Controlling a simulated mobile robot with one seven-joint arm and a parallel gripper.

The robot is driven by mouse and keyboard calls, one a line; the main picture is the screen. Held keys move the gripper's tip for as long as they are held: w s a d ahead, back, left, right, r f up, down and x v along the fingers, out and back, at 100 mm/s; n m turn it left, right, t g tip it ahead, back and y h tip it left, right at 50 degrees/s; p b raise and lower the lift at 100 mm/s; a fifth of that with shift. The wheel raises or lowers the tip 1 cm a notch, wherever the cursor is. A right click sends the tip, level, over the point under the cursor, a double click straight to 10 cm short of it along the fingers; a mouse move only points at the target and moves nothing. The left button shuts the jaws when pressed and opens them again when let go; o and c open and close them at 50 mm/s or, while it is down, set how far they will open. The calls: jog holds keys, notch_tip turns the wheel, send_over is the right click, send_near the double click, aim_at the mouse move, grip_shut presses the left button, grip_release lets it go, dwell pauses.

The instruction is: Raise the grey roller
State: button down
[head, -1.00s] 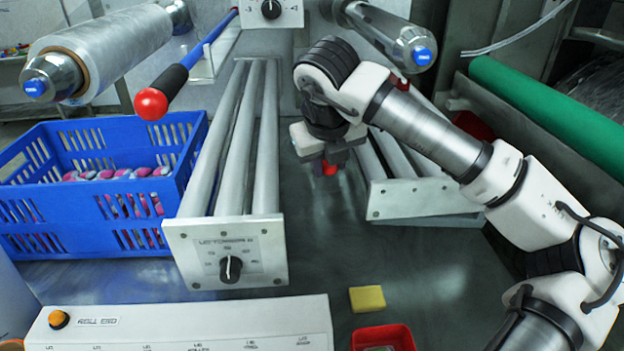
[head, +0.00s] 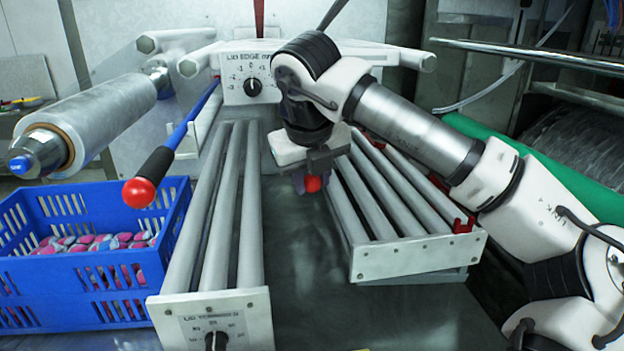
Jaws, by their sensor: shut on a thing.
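My gripper (head: 309,164) hangs from the arm in the middle of the head view, pointing down between the two roller racks. It is shut on a red ball knob (head: 313,184), which shows just below the dark jaws. What the knob is fixed to is mostly hidden by the gripper and arm. Grey bars with hexagonal ends lie at the top, including a grey roller (head: 405,57) beside the dial panel; I cannot tell whether this is the task's roller. More grey rollers lie in the left rack (head: 262,322) and the right rack (head: 415,258).
A film-wrapped roll (head: 100,125) and a blue lever (head: 190,120) with a red knob are at the left, above a blue crate (head: 60,275) of wrapped pieces. A dial panel (head: 250,82) is at the back. The floor between the racks is clear.

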jog(key=c, duration=1.1)
grip_release()
jog(key=shift+o, duration=0.2)
jog(key=shift+r, duration=0.1)
jog(key=b+v, duration=0.2)
jog(key=v, duration=1.1)
jog(key=shift+s+r, duration=0.15)
jog(key=shift+r, duration=0.15)
